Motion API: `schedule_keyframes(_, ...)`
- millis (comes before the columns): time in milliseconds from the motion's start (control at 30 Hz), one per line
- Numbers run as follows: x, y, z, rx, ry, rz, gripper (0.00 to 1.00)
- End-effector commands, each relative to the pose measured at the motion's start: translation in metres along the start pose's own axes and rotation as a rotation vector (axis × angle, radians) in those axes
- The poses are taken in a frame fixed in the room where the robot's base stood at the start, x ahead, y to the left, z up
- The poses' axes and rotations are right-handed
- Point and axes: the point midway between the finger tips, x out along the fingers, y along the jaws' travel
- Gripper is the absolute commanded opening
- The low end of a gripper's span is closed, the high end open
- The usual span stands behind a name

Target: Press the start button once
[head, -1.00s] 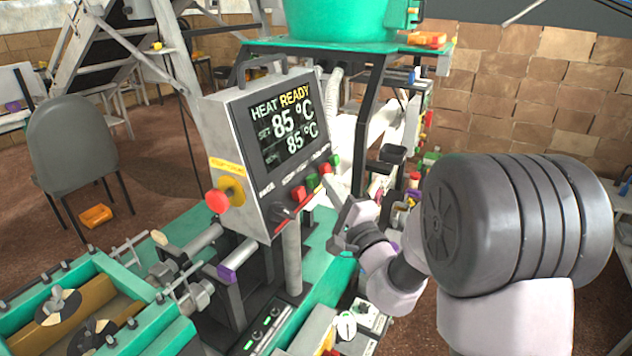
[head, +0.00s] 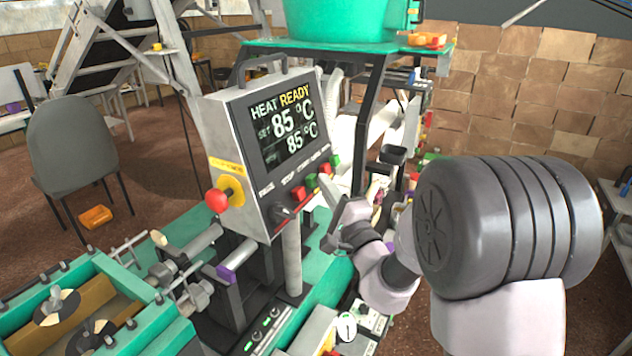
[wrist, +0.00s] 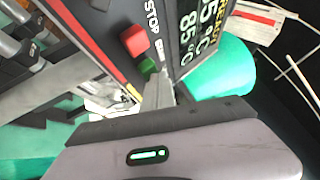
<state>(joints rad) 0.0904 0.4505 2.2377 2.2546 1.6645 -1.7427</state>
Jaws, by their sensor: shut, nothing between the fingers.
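The control panel (head: 262,150) carries a lit display reading HEAT READY and 85 °C. Along its lower edge sit a dark knob (head: 281,213), a red button (head: 298,193), a green button (head: 311,181) and more small red and green buttons to the right. In the wrist view, the red button (wrist: 133,40) has the label STOP beside it, and the green button (wrist: 147,67) is next to it; its label is mostly hidden. My gripper (head: 326,181) is shut and empty, with its tips close to the green button. In the wrist view, the tips (wrist: 157,82) overlap the green button's edge; I cannot tell whether they touch.
A red emergency knob (head: 217,201) on a yellow base sticks out from the panel's left side. A green-topped frame with a large green bowl (head: 335,18) stands behind the panel. Rollers and a purple-ended bar (head: 238,261) lie below left.

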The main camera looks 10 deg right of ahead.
Motion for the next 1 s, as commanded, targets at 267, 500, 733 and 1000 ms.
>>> schedule_keyframes(267, 0.002, 0.002, 0.002, 0.000, -0.001, 0.000, 0.00)
schedule_keyframes(500, 0.003, 0.003, 0.003, 0.000, -0.001, 0.000, 0.00)
schedule_keyframes(733, 0.002, 0.002, 0.001, 0.000, 0.000, 0.000, 0.00)
schedule_keyframes(1000, -0.009, -0.006, -0.006, 0.000, 0.000, 0.000, 0.00)
